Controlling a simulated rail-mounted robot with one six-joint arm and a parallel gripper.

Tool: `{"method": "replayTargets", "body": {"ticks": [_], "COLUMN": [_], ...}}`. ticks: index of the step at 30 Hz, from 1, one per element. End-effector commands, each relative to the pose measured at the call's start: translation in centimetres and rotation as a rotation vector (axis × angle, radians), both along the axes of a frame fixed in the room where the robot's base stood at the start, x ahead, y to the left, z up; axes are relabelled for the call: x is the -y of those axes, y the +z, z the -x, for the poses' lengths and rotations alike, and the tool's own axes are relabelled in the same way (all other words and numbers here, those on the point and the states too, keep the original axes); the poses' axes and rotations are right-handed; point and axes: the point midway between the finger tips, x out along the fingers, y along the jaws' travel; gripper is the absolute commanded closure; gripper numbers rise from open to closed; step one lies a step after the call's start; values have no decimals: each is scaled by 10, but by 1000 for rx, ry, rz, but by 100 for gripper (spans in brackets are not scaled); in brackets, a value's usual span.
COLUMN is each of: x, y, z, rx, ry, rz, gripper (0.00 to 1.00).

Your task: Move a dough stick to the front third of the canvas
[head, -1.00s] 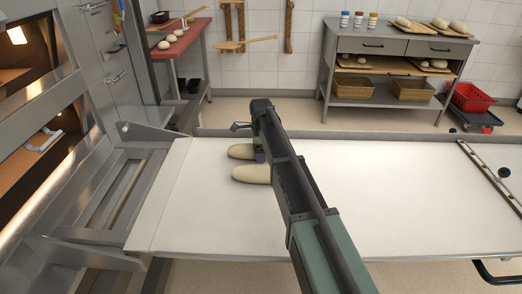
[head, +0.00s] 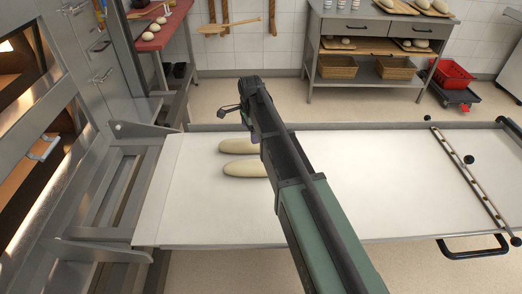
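The canvas (head: 400,180) is a wide, pale, flat loading surface in front of the ovens. Two pale dough sticks lie on its left part, side by side with their long sides running across the picture. The farther stick (head: 233,146) is partly covered by my arm at its right end. The nearer stick (head: 241,168) also runs up to the arm. My gripper (head: 257,148) is at the right ends of the sticks, mostly hidden behind the arm. Its fingers cannot be made out, nor whether it touches a stick.
Deck ovens (head: 38,150) stand at the left, with a metal frame beside the canvas. A rail with knobs (head: 466,175) crosses the canvas at the right. A red-topped side table (head: 160,30) and a workbench (head: 375,50) stand behind. The canvas's right part is clear.

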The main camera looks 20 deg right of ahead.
Motion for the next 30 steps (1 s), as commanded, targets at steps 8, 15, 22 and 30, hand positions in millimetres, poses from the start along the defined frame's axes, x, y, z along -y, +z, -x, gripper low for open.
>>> {"method": "replayTargets", "body": {"ticks": [8, 15, 22, 30], "x": [0, 0, 0, 0], "y": [0, 0, 0, 0], "z": [225, 263, 261, 261], "rx": [0, 0, 0, 0], "ry": [1152, 1474, 1471, 1469], "rz": [-3, -3, -3, -3], "gripper": [7, 7, 7, 7]}}
